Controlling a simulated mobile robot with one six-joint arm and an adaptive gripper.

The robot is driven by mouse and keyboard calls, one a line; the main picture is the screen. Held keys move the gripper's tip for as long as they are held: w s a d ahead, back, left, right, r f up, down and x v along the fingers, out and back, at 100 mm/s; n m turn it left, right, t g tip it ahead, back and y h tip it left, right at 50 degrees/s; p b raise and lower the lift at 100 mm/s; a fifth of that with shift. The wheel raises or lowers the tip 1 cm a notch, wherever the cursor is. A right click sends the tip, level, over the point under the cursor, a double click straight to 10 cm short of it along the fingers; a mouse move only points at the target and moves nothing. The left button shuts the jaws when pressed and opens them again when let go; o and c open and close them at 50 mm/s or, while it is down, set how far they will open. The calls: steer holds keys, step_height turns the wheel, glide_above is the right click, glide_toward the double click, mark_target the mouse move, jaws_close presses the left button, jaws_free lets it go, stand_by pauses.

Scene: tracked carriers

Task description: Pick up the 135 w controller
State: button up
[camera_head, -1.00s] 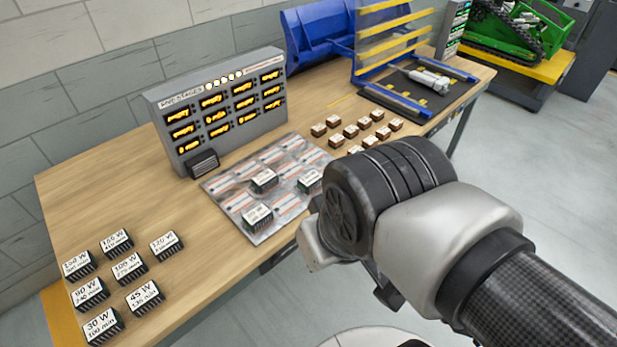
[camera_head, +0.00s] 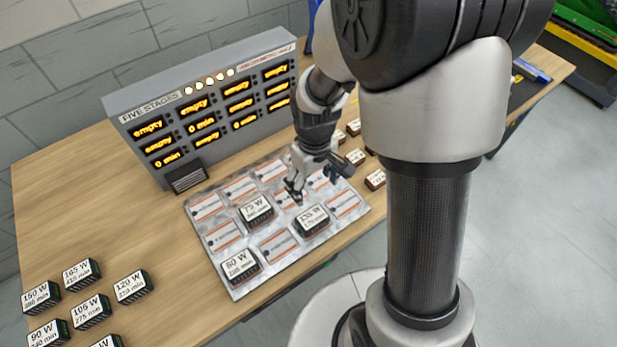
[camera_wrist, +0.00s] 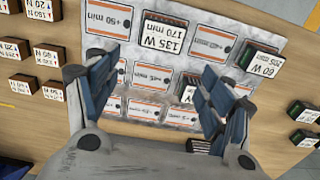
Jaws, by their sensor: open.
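The 135 W controller (camera_head: 312,219) is a small dark block with a white label. It sits on the grey metal board (camera_head: 222,258), towards its right side. In the wrist view the 135 W controller (camera_wrist: 163,37), labelled 170 min, is near the top, beyond my fingertips and apart from them. My gripper (camera_head: 316,180) is open and empty above the board, behind the controller in the head view. In the wrist view my gripper (camera_wrist: 158,78) has its fingers spread wide. The right finger partly hides another controller (camera_wrist: 187,88).
The board also carries the 75 W (camera_head: 256,208) and 60 W (camera_head: 240,264) controllers among orange-striped cards. The grey FIVE STAGES display (camera_head: 205,105) stands behind it. Several controllers (camera_head: 90,310) lie at left, and small brown blocks (camera_head: 375,179) lie at right. Bare wood (camera_head: 165,225) separates controllers and board.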

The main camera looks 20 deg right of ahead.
mark_target(312, 217)
steer(key=o, duration=0.3)
steer(key=f+b, duration=0.1)
steer(key=f, duration=0.2)
steer(key=f+b, duration=0.1)
steer(key=f, duration=0.3)
steer(key=f+b, duration=0.1)
steer(key=f, duration=0.2)
steer(key=shift+s+a+f+b, duration=0.15)
steer(key=shift+s+f+b, duration=0.1)
steer(key=shift+s+b, duration=0.1)
steer(key=shift+o, duration=0.2)
steer(key=shift+f+b, duration=1.4)
steer(key=shift+f, duration=1.7)
steer(key=shift+r, duration=0.1)
steer(key=shift+c, duration=0.5)
steer(key=c, duration=1.3)
